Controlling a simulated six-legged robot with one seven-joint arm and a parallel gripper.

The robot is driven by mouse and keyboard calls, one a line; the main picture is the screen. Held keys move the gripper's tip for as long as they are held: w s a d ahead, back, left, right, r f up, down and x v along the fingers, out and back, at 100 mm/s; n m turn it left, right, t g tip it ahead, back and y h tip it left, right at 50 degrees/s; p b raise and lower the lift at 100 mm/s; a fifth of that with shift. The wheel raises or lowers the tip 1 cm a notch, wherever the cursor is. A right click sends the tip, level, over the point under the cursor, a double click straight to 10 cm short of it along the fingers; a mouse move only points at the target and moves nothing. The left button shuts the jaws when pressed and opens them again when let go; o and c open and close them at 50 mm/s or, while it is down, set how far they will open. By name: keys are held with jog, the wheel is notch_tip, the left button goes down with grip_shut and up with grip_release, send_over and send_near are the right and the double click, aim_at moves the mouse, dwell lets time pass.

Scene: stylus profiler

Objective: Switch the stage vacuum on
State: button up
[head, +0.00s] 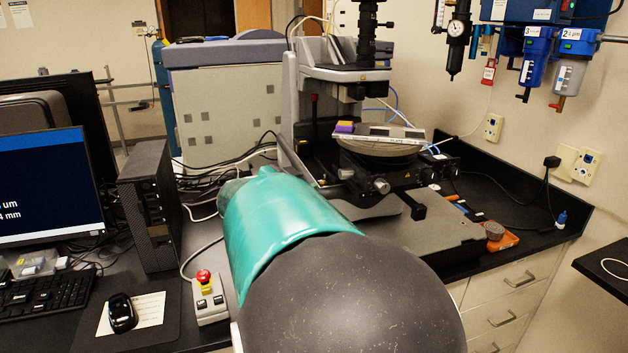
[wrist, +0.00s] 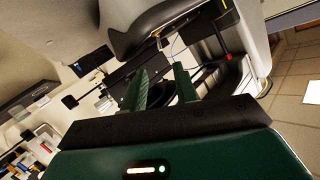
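The stylus profiler (head: 300,95) stands on the bench, with its round stage (head: 375,148) under the measuring head. A flat plate with small samples lies across the stage. A black box (head: 432,172) with small fittings sits at the stage's right side. I cannot pick out a vacuum switch for certain in either view. My gripper (wrist: 161,88) shows in the wrist view with two green fingers apart and nothing held between them. Dark machine parts lie beyond the fingertips; contact cannot be told. In the head view my own arm hides the gripper and part of the profiler's base.
An emergency-stop box (head: 208,296) stands left of my arm, near the computer tower (head: 150,205) and monitor (head: 45,190). An orange tool (head: 498,236) and cables lie on the right bench. Air filters (head: 537,58) and a gauge (head: 457,35) hang on the wall.

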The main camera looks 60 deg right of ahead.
jog(key=v, duration=0.3)
jog(key=shift+a+r, duration=0.1)
jog(key=shift+a, duration=0.25)
jog(key=a+f+n+t+y, duration=0.2)
jog(key=a+n+y, duration=0.3)
jog(key=a, duration=0.9)
jog(key=a+f+n+t+y, duration=0.2)
jog(key=a+f+n+y, duration=0.2)
jog(key=a+n, duration=0.5)
jog(key=a+f+n+t+y, duration=0.2)
jog(key=a+n, duration=0.6)
jog(key=a, duration=1)
notch_tip(320, 180, down, 3)
jog(key=y, duration=0.3)
jog(key=shift+w+a+y, duration=0.3)
jog(key=shift+w+a, duration=0.05)
jog(key=shift+r, duration=0.1)
